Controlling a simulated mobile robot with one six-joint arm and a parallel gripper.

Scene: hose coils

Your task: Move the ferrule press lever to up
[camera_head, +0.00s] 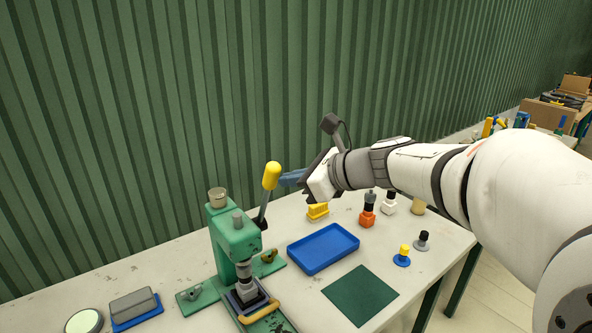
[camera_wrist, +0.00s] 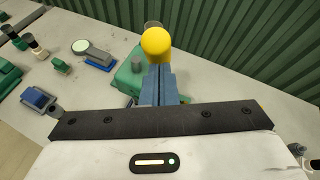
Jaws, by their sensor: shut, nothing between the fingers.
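The ferrule press (camera_head: 234,244) is a green machine on the table at the left of the head view; its green body also shows in the wrist view (camera_wrist: 129,76). Its lever has a yellow grip (camera_head: 271,175) on a grey rod that rises from the press's right side, tilted slightly right. My gripper (camera_head: 287,179) is shut and empty, its blue fingers just right of the lever below the yellow grip. In the wrist view the shut fingers (camera_wrist: 160,80) point at the yellow grip (camera_wrist: 156,42). I cannot tell whether they touch the lever.
A blue tray (camera_head: 323,248) and a dark green mat (camera_head: 360,295) lie right of the press. An orange bottle-like item (camera_head: 367,211), a yellow block (camera_head: 317,211) and several small knobs stand nearby. The green corrugated wall (camera_head: 150,110) rises behind the table.

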